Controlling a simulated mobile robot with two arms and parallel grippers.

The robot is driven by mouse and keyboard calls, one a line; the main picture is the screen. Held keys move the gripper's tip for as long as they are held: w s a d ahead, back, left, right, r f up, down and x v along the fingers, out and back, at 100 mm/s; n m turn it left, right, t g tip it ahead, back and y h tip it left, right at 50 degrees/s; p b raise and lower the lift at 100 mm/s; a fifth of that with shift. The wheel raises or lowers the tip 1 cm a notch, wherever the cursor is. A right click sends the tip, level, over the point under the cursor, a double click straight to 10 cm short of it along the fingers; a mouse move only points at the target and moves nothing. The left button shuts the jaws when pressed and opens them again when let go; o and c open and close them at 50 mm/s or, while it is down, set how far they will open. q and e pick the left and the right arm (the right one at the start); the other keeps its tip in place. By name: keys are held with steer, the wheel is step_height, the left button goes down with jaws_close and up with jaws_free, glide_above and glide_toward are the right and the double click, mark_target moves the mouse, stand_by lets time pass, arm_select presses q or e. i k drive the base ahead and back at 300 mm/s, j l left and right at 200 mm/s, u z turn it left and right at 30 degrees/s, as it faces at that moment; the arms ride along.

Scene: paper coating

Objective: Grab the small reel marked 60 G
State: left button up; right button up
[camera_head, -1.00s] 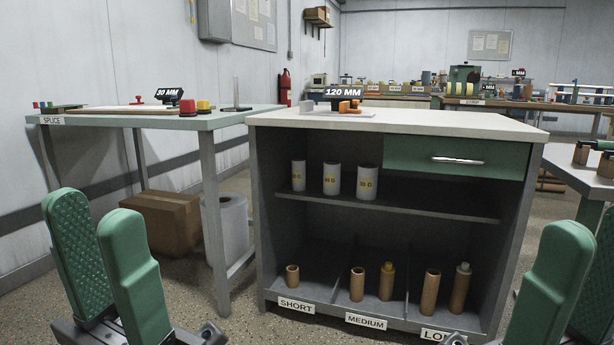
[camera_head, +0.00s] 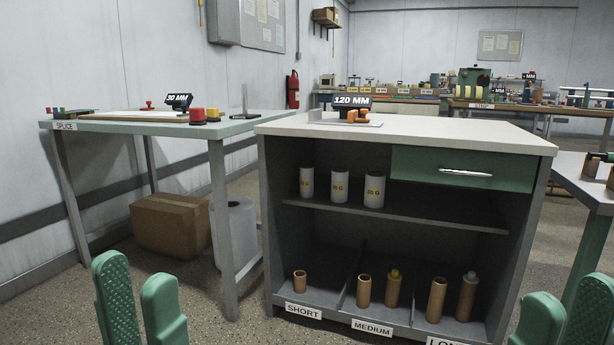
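Three small white reels with yellow labels stand upright on the upper shelf (camera_head: 430,218) of the cabinet: a left reel (camera_head: 307,174), a middle reel (camera_head: 339,175) and a right, slightly larger reel (camera_head: 374,176). Each label seems to end in G, but the numbers are too small to read surely, so I cannot tell which is 60 G. My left gripper (camera_head: 141,305) is open and empty at the lower left, in front of the splice table. My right gripper (camera_head: 564,322) is open and empty at the lower right. Both are well apart from the reels.
Brown cores (camera_head: 437,299) stand in the lower bays, labelled SHORT, MEDIUM and a cut-off third. A shut green drawer (camera_head: 455,167) is above the shelf's right part. A 120 MM sign (camera_head: 352,101) stands on the cabinet top (camera_head: 450,135). The splice table (camera_head: 130,127) is at left.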

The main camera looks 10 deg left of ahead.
mark_target(306, 171)
steer(key=i+u, duration=0.15)
steer(key=u, duration=0.4)
steer(key=i+l+u, duration=0.2)
steer(key=i, duration=0.25)
steer(key=i+l+u, duration=0.2)
steer(key=i, duration=0.25)
steer(key=i+l+u, duration=0.2)
steer(key=i, duration=0.2)
steer(key=i+l, duration=0.25)
steer(key=i, duration=0.15)
